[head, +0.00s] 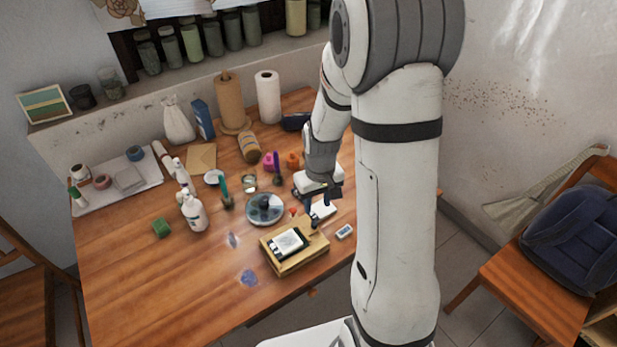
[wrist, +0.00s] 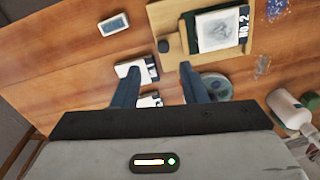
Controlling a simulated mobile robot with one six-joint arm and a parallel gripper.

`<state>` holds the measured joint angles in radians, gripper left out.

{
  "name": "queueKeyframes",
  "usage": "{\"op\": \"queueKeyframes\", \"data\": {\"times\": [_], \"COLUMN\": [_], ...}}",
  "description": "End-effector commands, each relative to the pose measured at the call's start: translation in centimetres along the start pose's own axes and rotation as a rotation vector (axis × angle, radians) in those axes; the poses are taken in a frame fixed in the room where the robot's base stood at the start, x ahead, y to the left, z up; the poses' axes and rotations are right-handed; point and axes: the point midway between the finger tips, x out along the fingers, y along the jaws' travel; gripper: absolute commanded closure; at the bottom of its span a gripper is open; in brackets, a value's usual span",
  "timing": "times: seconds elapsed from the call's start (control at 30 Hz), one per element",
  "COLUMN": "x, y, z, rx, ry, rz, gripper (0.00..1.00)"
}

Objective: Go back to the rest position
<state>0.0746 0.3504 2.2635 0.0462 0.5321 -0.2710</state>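My gripper (head: 318,203) is above the right part of the wooden table (head: 120,260), near a wooden board. In the wrist view its two blue fingers (wrist: 159,70) stand apart with nothing held between them. White block-like items (wrist: 131,69) lie on the table below the fingers, partly hidden by them. One white item (head: 323,211) also shows beneath the gripper in the head view. My arm hides part of the table's right side.
A small white block (head: 345,231) lies right of the board. Paper rolls (head: 268,97) stand at the back. A chair with a blue backpack (head: 570,240) is at right. The table's front left is clear.

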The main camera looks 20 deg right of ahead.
Motion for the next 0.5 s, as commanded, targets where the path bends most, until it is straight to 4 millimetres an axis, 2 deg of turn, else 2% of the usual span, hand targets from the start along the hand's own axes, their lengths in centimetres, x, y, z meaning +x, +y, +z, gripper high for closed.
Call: {"op": "queueKeyframes", "data": {"times": [0.17, 0.27, 0.37, 0.5], "x": [-0.1, -0.9, -3.1, -7.7], "y": [0.0, -0.1, -0.5, -1.4], "z": [0.0, 0.2, 0.7, 2.4], "rx": [0.0, 0.003, 0.013, 0.035], "ry": [0.001, 0.01, 0.033, 0.083], "rz": [0.0, 0.003, 0.009, 0.02], "gripper": [0.61, 0.61, 0.61, 0.61]}}
